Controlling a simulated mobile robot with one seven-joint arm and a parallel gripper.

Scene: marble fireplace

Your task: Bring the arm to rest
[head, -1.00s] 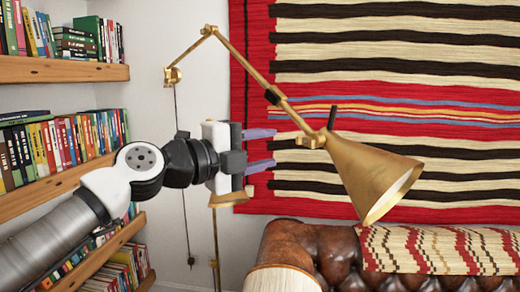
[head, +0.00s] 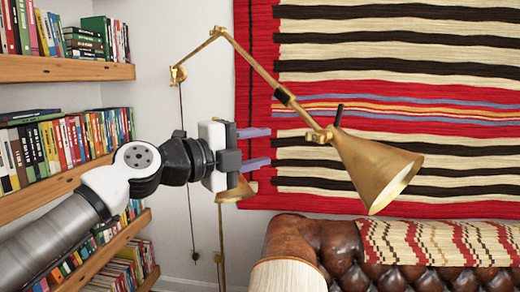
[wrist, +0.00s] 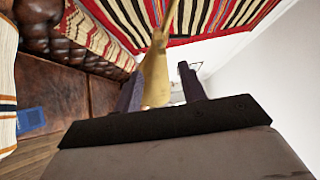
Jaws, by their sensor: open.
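My gripper (head: 262,147) is held out in mid-air in the head view, left of a brass lamp shade. Its two purple fingers are apart, one above the other, with nothing between them. In the wrist view my gripper (wrist: 163,90) shows both dark fingers spread. The brass wall lamp (head: 375,170) shows between and beyond them in the wrist view (wrist: 157,75). I cannot tell how far the fingers are from the lamp.
Bookshelves (head: 60,73) full of books stand at the left. A striped rug (head: 440,70) hangs on the wall behind. A brown leather sofa (head: 345,262) with a patterned throw (head: 440,243) is at lower right. A second brass shade (head: 236,192) hangs just behind my gripper.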

